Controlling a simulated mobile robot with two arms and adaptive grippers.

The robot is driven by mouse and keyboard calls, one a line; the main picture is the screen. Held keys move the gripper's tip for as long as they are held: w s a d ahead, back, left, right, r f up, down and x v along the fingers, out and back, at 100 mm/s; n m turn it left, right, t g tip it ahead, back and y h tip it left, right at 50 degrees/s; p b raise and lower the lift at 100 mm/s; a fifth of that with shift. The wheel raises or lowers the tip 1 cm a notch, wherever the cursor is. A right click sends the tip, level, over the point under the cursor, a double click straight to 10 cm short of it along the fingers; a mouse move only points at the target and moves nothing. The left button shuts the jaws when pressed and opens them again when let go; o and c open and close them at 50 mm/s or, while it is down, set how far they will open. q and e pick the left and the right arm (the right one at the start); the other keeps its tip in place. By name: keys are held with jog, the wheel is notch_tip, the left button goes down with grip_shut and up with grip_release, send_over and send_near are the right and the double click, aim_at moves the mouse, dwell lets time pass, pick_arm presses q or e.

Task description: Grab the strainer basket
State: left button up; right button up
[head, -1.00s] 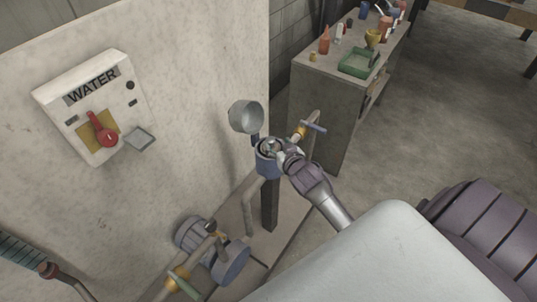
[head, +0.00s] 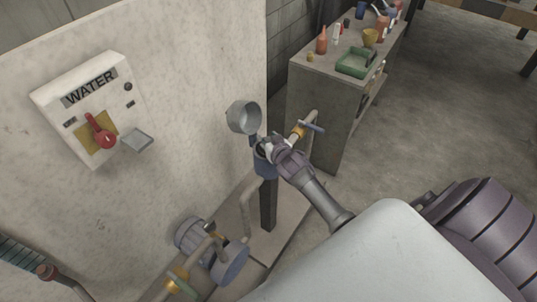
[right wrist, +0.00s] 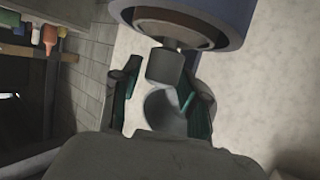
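The blue strainer housing (head: 264,168) stands upright on a dark post near the wall, with its round grey lid (head: 243,117) swung open behind it. My right gripper (head: 268,148) is at the housing's top and covers much of its opening. In the right wrist view its two green-padded fingers (right wrist: 160,92) are apart, with the hinge block (right wrist: 165,66) and lid (right wrist: 163,110) seen between them. The housing (right wrist: 228,22) fills the top of that view, with a dark ringed opening. I cannot clearly make out the strainer basket. My left gripper is not in view.
A pipe with a blue-handled valve (head: 313,126) is close right of the housing. A pump (head: 228,262) sits below left. A wall panel marked WATER (head: 95,108) has a red lever. A workbench (head: 328,95) with bottles and a green tray stands behind.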

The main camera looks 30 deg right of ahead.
grip_shut()
jog(key=shift+r, duration=0.1)
